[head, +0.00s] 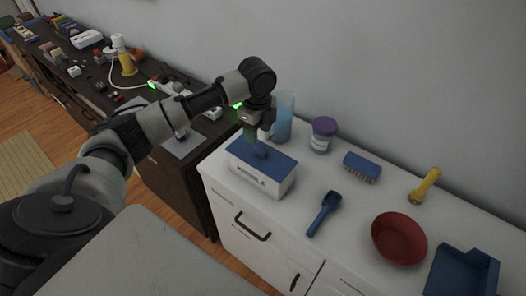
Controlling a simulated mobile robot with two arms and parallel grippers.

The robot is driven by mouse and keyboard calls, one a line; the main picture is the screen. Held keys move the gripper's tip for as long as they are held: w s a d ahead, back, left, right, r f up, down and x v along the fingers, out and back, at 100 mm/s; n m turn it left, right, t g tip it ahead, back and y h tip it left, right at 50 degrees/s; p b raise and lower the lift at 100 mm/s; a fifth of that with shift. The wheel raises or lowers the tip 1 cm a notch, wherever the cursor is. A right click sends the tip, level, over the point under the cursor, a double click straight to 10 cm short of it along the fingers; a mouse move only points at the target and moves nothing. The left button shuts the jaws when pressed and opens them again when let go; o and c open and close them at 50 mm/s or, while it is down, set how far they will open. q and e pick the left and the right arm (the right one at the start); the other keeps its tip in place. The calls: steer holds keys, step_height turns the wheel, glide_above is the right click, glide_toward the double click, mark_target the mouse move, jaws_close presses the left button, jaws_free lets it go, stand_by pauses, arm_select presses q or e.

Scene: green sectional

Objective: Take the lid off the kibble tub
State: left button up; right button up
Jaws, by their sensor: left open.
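The kibble tub (256,178) is a white box with dark lettering on its front. It stands at the left end of the white cabinet top. Its blue lid (279,163) sits on the tub, with a blue knob in the middle of it. My left gripper (256,143) points down over the lid, at the knob. It is open, and its fingers partly hide the knob, so I cannot tell whether they touch it. My right gripper is not in view.
Behind the tub stand a blue translucent cup (284,112) and a purple-lidded jar (322,134). To the right lie a blue brush (362,166), a blue scoop (323,212), a red bowl (399,238), a yellow flashlight (425,185) and a blue tray (462,272). A cluttered dark cabinet (180,148) stands left.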

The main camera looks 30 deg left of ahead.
mark_target(258, 148)
arm_select(q)
step_height(258, 148, down, 2)
steer(key=shift+f, duration=0.1)
steer(key=shift+w+f, duration=0.1)
steer(key=shift+f, duration=0.2)
step_height(258, 148, down, 4)
steer(key=shift+w+a+f+p, duration=0.1)
steer(key=shift+a+f+p, duration=0.1)
steer(key=shift+p, duration=0.55)
steer(key=shift+f, duration=0.25)
steer(key=shift+c, duration=0.3)
steer(key=c, duration=0.7)
jaws_close()
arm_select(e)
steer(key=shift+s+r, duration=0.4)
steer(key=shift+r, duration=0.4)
